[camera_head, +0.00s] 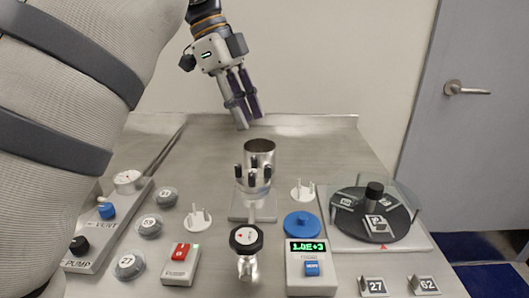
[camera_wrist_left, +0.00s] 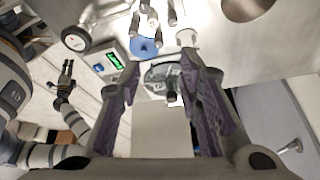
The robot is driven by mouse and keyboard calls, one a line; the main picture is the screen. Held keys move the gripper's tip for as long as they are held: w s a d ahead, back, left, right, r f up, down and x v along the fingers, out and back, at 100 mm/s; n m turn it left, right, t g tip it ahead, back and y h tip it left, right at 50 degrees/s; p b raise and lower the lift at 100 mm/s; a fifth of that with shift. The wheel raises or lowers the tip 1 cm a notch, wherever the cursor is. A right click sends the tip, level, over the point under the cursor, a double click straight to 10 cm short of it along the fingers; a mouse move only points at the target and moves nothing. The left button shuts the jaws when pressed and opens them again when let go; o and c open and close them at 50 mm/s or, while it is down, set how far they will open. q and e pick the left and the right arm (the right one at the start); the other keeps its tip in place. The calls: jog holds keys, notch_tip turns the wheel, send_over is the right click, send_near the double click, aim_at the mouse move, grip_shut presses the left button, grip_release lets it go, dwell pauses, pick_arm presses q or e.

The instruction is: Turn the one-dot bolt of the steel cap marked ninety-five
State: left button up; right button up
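A steel cylinder (camera_head: 258,150) stands on a square base at the table's middle. Several black-tipped bolts (camera_head: 253,172) surround it; I cannot make out dots on them. I cannot read ninety-five on any steel cap here. Round grey pieces with number labels lie at the left; the middle one (camera_head: 150,227) seems to read 59. My left gripper (camera_head: 245,112) hangs behind and above the cylinder, apart from it. In the left wrist view its purple-padded fingers (camera_wrist_left: 166,90) are spread and empty. My right gripper (camera_wrist_left: 67,68) shows small in that view, its fingers apart.
A pump and vent panel (camera_head: 107,230) stands at left. A red-switch box (camera_head: 180,264), a round gauge (camera_head: 246,238), a green-display box (camera_head: 310,270) and a blue disc (camera_head: 302,224) are in front. A carousel (camera_head: 376,215) under a clear cover is at right. The table's back is clear.

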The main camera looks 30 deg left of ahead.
aim_at(267, 165)
pick_arm(q)
jog(key=x, duration=1)
jog(key=shift+d+f, duration=0.25)
jog(key=shift+d, duration=0.05)
grip_shut()
